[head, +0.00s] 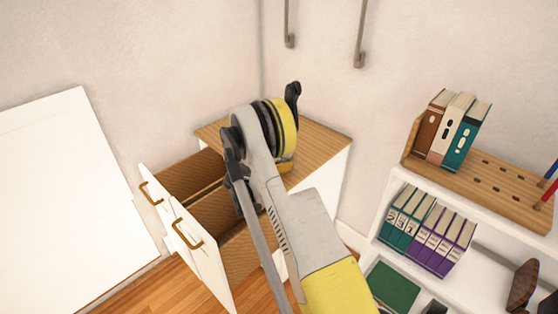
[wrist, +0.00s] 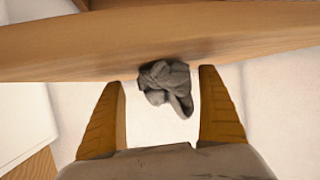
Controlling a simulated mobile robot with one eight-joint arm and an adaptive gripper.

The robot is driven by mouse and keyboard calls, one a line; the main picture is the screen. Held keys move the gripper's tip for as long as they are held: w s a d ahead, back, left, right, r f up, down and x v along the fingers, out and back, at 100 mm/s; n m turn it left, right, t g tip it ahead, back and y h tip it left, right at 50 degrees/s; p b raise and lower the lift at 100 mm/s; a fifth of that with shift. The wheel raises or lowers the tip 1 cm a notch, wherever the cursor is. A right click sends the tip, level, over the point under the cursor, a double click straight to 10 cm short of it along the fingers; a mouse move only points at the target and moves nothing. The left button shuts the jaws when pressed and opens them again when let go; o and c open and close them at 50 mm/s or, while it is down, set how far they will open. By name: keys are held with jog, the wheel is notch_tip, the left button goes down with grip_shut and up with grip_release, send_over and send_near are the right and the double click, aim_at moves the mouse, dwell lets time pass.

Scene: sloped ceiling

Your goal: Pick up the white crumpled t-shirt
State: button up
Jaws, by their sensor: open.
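A crumpled cloth (wrist: 166,82), which looks grey here rather than white, shows in the wrist view. It lies on or over a pale surface, close against a wooden edge (wrist: 60,48). My gripper (wrist: 161,78) is open, with one yellow-brown finger on each side of the cloth in the picture. The fingers do not close on it, and the depth between them and the cloth is hard to judge. In the head view my arm covers the gripper's surroundings, and I cannot make out the cloth there.
A wood-topped white dresser (head: 326,139) stands in the corner, with open drawers (head: 190,245) at its left. A white shelf (head: 398,174) with binders (head: 425,230) and a wooden rack (head: 500,192) of books stands at the right. A white panel (head: 70,190) leans at the left. Hooks hang above.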

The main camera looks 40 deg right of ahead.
jog(key=shift+x, duration=0.85)
jog(key=shift+a+r, duration=0.1)
jog(key=shift+a, duration=0.05)
jog(key=c, duration=1.4)
